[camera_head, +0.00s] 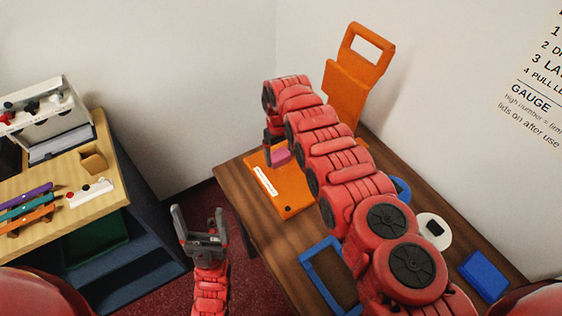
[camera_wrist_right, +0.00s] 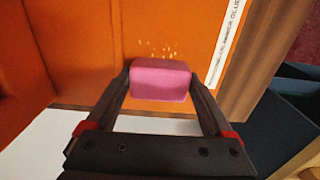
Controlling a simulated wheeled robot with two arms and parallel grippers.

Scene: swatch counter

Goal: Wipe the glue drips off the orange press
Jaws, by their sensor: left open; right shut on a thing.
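The orange press (camera_head: 283,202) stands on the brown wooden table, with its flat base and a tall upright back with a handle opening. My right gripper (camera_wrist_right: 160,85) is shut on a pink block (camera_wrist_right: 160,80), which looks like a sponge. The block is held over the orange base; I cannot tell whether it touches. Small yellow glue drips (camera_wrist_right: 158,49) show on the orange surface just beyond the block in the right wrist view. In the head view the pink block (camera_head: 281,156) is partly hidden by my right arm. My left gripper (camera_head: 201,222) is open and empty, left of the table.
On the brown table (camera_head: 262,241) are a blue frame (camera_head: 308,269), a white round thing with a black top (camera_head: 434,230) and a blue block (camera_head: 484,275). A second, light wooden counter (camera_head: 110,188) at left holds coloured tools (camera_head: 27,213). Open floor lies between.

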